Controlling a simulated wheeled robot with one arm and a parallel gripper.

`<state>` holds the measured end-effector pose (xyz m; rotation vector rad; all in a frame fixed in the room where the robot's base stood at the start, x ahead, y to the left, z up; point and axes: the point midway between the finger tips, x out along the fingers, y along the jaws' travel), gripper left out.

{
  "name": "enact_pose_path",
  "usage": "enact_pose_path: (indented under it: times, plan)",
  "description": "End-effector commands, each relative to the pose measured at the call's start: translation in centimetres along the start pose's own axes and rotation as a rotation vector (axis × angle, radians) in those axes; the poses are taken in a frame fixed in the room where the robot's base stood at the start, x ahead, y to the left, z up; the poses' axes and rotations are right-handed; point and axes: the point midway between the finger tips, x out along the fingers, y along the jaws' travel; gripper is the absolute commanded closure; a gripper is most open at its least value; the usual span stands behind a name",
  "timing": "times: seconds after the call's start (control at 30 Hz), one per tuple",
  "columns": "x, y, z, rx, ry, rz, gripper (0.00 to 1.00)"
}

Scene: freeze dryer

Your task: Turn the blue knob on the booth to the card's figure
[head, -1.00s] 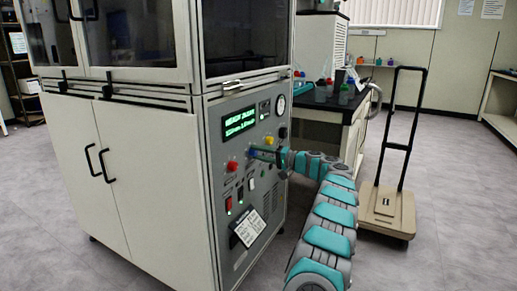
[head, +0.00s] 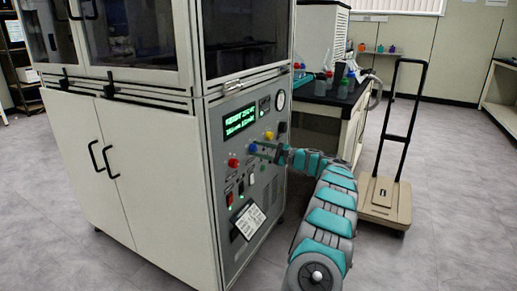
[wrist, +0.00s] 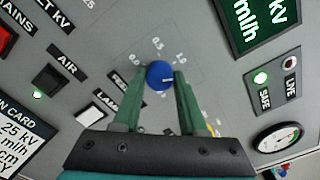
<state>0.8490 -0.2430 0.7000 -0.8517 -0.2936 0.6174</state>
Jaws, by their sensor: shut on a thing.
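The blue knob (wrist: 159,75) sits on the booth's grey control panel, with a printed dial scale around it. My gripper (wrist: 163,84) is at the panel with its two green fingers on either side of the knob, shut on it. In the head view my gripper (head: 262,149) reaches the panel from the right, and the knob (head: 253,148) shows at its tip. In the head view the card (head: 250,220) is on the lower panel. The green display (head: 239,121) is too blurred to read.
A red knob (head: 233,162) is left of the blue one and a yellow knob (head: 269,135) is to its upper right. A round gauge (head: 280,101) and switches share the panel. A hand trolley (head: 385,195) stands right of my arm. A bench with bottles is behind.

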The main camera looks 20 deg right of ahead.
Motion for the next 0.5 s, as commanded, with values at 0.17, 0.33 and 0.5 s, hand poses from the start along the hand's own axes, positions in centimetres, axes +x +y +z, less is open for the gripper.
enact_pose_path:
  times: [0.17,0.33,0.5]
  plan:
    - [-0.04,0.09,-0.14,0.163,0.003,0.001,1.0]
    - [-0.01,0.16,-0.15,0.305,0.003,0.002,1.0]
    - [0.01,0.19,-0.15,0.417,0.003,0.002,1.0]
